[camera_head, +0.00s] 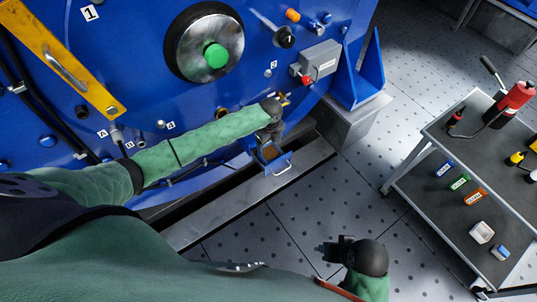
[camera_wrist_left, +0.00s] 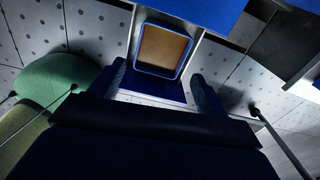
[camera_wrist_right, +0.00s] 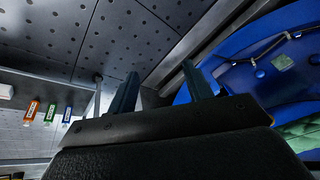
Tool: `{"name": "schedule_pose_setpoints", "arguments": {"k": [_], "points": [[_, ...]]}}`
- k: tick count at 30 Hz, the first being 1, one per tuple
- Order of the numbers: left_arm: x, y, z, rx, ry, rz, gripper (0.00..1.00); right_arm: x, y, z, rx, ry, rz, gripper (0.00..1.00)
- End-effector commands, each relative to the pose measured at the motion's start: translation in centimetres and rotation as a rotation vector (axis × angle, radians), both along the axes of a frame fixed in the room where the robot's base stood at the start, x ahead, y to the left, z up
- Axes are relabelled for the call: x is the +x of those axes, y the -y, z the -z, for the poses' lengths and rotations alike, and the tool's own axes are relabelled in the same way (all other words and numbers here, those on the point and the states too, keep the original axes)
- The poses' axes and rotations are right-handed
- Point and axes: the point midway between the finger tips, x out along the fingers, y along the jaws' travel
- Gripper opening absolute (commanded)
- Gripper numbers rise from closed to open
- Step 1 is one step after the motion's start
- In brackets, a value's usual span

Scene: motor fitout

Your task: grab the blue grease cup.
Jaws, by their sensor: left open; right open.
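A small blue open-topped cup with brown contents (camera_head: 272,168) and a pale handle sits at the machine's lower edge in the head view. The left wrist view shows its blue rim (camera_wrist_left: 138,48) and brown inside, just beyond my fingertips. My left gripper (camera_head: 268,142) is open directly above it; I cannot tell if the fingers touch it. My right gripper (camera_head: 322,249) is open and empty over the floor, with its two fingers spread in the right wrist view (camera_wrist_right: 160,95). A small blue-topped piece (camera_head: 501,252) lies on the cart at the right.
The blue machine (camera_head: 240,95) fills the upper left, with a grey box (camera_head: 320,60) and knobs. The cart (camera_head: 425,130) at right carries a red bottle (camera_head: 515,97), blue, green and orange labelled pieces and a white container (camera_head: 482,232). Floor between is clear.

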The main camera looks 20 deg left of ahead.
Motion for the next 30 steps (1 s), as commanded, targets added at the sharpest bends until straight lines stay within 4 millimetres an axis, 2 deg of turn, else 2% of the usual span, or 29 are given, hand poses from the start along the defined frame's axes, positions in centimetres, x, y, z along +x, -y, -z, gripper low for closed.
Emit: {"name": "schedule_pose_setpoints", "arguments": {"k": [7,17,24,30], "points": [[0.0,0.0,0.7,0.001,-0.001,0.086,0.76,0.0,0.1,-0.1,-0.002,-0.001,0.001,0.51],[0.1,-0.1,3.6,0.001,-0.001,0.083,0.76,-0.2,0.7,-1.0,-0.016,-0.016,0.006,0.51],[0.3,-0.3,6.8,0.0,0.0,0.083,0.76,-0.6,1.6,-1.9,-0.036,-0.039,0.013,0.51],[0.3,-0.3,7.8,0.0,0.001,0.083,0.76,-0.7,1.8,-1.9,-0.041,-0.044,0.017,0.51]]}}
